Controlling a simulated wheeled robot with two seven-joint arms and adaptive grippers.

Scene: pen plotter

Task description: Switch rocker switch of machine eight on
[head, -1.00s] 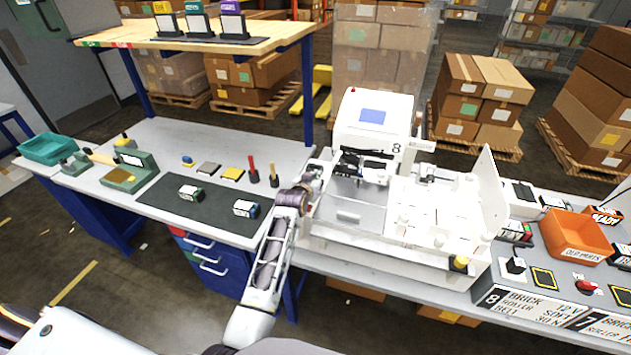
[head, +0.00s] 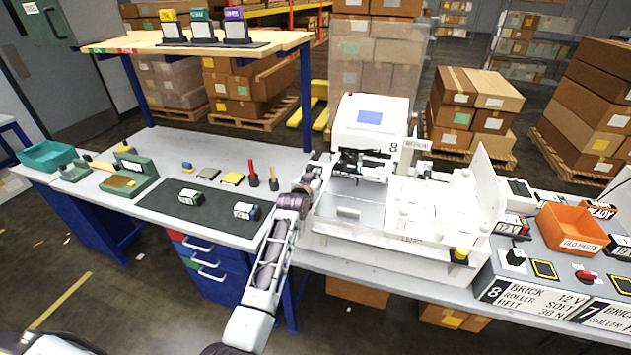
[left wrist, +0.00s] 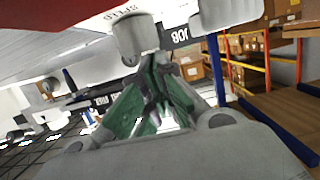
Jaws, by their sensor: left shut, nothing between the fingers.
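Machine eight (head: 371,116) is a white pen plotter with a blue screen and an "8" on its front right side. I cannot make out its rocker switch in either view. My left gripper (head: 313,172) is at the machine's left side, close to its housing; I cannot tell whether it touches. It is shut and empty. In the left wrist view its green and grey finger parts (left wrist: 152,95) fill the middle. My right gripper is not in view.
A yellow knob (head: 460,255) sits at the machine's front right corner. An orange bin (head: 573,243) and a labelled control panel (head: 530,298) stand to the right. The left bench holds a dark mat (head: 221,207) with two small blocks. A raised wooden shelf (head: 270,45) stands behind.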

